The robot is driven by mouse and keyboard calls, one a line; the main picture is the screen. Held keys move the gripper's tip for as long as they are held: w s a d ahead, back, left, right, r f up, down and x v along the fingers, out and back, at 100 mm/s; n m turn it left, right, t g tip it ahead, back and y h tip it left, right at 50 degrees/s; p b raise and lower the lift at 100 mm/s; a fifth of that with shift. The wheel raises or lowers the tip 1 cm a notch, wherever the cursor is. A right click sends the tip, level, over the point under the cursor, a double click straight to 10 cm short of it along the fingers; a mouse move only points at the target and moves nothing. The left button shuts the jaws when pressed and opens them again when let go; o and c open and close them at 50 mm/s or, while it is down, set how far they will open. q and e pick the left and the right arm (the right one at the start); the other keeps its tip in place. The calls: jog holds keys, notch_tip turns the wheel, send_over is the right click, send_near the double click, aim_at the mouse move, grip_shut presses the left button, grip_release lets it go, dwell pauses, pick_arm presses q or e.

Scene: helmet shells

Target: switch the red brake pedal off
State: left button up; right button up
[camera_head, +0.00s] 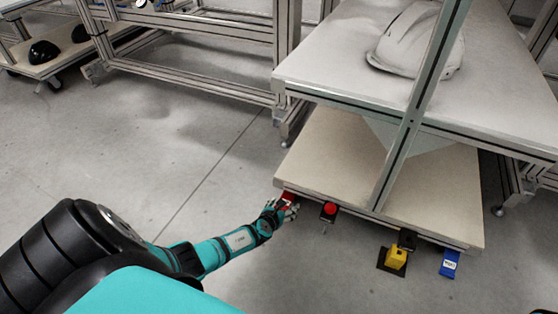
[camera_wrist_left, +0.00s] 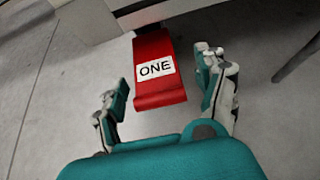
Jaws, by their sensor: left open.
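The red brake pedal (camera_wrist_left: 158,92) bears a white label reading "ONE" and sticks out from the edge of a bench in the left wrist view. In the head view it is a small red patch (camera_head: 288,197) at the left front corner of the lower shelf, partly hidden by my left gripper. My left gripper (camera_head: 284,208) is open. In the left wrist view its two fingers (camera_wrist_left: 162,105) stand on either side of the pedal, with the pedal's front end between them and no clear grip. My right gripper is not in view.
Along the lower shelf (camera_head: 330,160) edge are a red button (camera_head: 329,209), a yellow pedal (camera_head: 396,257) and a blue pedal (camera_head: 449,263). A white helmet shell (camera_head: 415,42) lies on the tabletop above. A metal post (camera_head: 420,105) rises at the front. The floor to the left is clear.

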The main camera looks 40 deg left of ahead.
pick_arm(q)
jog(key=shift+s+d+r, duration=0.15)
jog(key=shift+s+d, duration=0.05)
jog(key=shift+s, duration=0.15)
jog(key=s+d, duration=0.2)
jog(key=s, duration=1)
jog(key=shift+d+r, duration=0.15)
jog(key=shift+d, duration=0.2)
